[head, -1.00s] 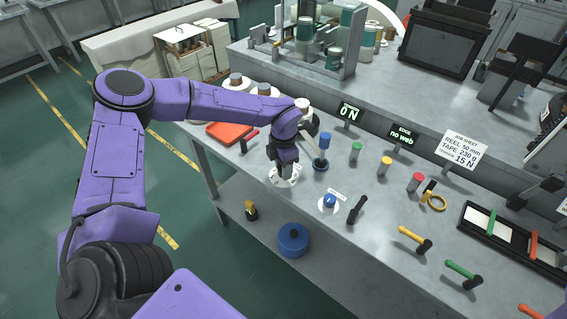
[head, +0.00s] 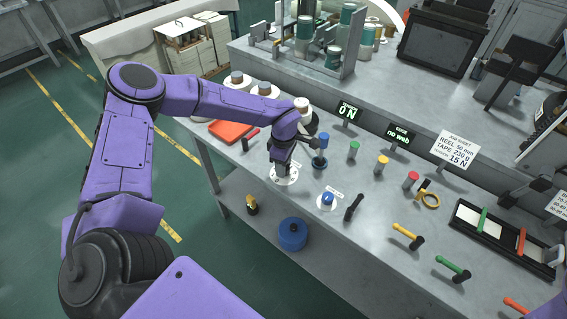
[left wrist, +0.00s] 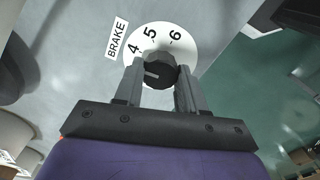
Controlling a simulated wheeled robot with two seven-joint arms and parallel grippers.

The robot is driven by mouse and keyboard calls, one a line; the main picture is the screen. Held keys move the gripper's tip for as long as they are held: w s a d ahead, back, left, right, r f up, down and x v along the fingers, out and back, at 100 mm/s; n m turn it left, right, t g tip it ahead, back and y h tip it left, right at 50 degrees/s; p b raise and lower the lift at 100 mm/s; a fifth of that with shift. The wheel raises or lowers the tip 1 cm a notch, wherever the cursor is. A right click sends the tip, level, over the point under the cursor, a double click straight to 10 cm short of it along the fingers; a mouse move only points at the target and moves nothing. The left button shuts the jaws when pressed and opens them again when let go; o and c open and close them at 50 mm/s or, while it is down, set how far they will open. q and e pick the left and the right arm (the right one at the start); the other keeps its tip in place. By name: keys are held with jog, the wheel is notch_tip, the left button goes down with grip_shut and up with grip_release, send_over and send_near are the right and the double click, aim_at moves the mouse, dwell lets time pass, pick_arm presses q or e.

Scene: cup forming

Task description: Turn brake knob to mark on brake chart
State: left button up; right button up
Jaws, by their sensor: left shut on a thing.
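The dark brake knob (left wrist: 160,71) sits in the middle of a white dial (left wrist: 183,42) marked 4, 5 and 6, beside a "BRAKE" label (left wrist: 116,38). A pale line on the knob points left in the left wrist view, just below the 4. My left gripper (left wrist: 161,82) has one finger on each side of the knob and is shut on it. In the head view my left gripper (head: 282,163) stands over the white dial (head: 291,182) near the bench's front edge and hides the knob. My right gripper is not in view.
A tension display (head: 348,112) reads 0 N, and another (head: 400,135) reads "no web". The job sheet (head: 457,150) shows 50 mm, 230 g and 15 N. A blue knob (head: 327,197) and a blue-topped post (head: 321,148) stand close to the right of the gripper.

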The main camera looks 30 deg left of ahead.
pick_arm(q)
jog(key=shift+w+r+m, duration=0.15)
jog(key=shift+m, duration=0.45)
jog(key=o, duration=1.1)
jog(key=shift+c, duration=0.2)
notch_tip(320, 180, up, 10)
jog(key=b, duration=0.2)
jog(key=shift+r, duration=0.25)
jog(key=shift+d, duration=0.1)
